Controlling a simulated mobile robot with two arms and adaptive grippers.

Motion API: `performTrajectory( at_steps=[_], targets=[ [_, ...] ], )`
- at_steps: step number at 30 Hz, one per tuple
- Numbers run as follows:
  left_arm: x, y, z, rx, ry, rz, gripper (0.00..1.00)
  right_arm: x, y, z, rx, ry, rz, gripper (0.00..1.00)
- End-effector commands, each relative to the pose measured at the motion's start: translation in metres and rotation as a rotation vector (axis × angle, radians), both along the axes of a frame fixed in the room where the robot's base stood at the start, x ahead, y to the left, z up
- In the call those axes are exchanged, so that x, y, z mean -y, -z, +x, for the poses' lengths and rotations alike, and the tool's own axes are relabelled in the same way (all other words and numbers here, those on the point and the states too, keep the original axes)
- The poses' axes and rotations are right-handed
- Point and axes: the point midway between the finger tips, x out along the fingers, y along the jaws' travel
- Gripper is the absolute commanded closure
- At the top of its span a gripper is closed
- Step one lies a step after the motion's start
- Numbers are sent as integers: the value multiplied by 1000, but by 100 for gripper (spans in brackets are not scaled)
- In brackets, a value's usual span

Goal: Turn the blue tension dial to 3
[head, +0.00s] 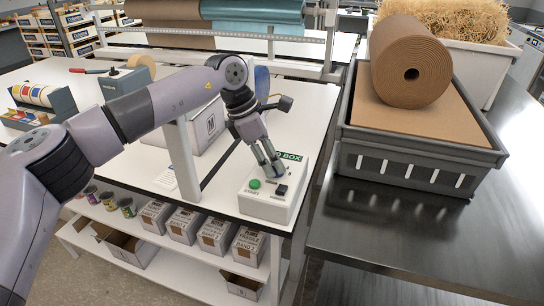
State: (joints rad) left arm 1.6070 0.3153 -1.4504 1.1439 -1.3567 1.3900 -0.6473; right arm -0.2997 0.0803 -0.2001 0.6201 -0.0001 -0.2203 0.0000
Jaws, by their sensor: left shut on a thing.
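A white control box (266,206) stands at the front right corner of the white bench. It has a green button (255,184) marked START, a black switch (281,190) and a green label with the word BOX. My left gripper (272,172) reaches down onto the back part of its top face, fingers shut around the blue tension dial. The fingers mostly hide the dial, and I cannot read its number or pointer. My right gripper is not in view.
A grey tray (420,155) with a kraft paper roll (410,62) stands on the steel table to the right. A white carton (203,127) is behind my left forearm. The steel table's front (400,240) is clear.

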Motion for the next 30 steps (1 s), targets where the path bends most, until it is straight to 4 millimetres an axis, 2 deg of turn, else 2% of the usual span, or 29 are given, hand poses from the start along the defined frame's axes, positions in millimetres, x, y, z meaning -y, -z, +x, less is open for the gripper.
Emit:
performTrajectory(
  at_steps=[9, 15, 30],
  targets=[
    [0, -2, 3, 1, 244, -1, 98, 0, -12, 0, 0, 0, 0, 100],
    [0, -2, 4, 2, 344, -1, 98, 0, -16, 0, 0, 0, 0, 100],
    [0, -1, 5, 4, 414, 0, 98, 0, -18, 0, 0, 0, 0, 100]
  ],
)
